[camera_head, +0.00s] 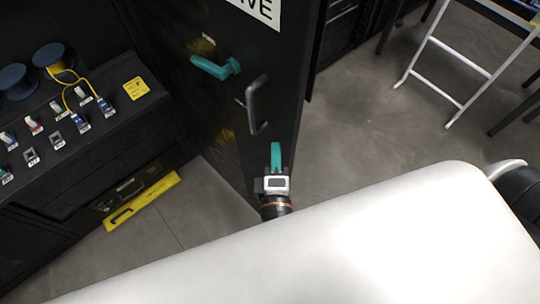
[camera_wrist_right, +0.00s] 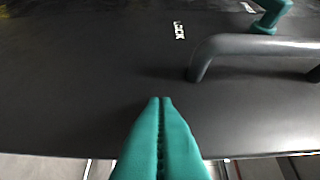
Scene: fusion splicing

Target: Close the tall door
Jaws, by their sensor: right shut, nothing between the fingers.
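The tall dark door (camera_head: 226,124) stands open at an angle in the middle of the head view. It carries a teal lever handle (camera_head: 215,68) and a dark grey pull handle (camera_head: 257,104). My right gripper (camera_head: 276,156) is at the door's lower part, below the pull handle. In the right wrist view its teal fingers (camera_wrist_right: 161,110) are shut together and empty, pointing at the dark door face (camera_wrist_right: 90,90). The grey pull handle (camera_wrist_right: 255,45) and the teal lever (camera_wrist_right: 268,18) show beyond them at upper right. I cannot tell whether the fingertips touch the door. My left gripper is out of view.
At left a dark bench (camera_head: 95,130) holds several labelled connectors and blue spools (camera_head: 48,56). A yellow level (camera_head: 142,200) lies low beside it. A white step frame (camera_head: 445,75) stands at upper right. The grey floor (camera_head: 365,120) right of the door is clear.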

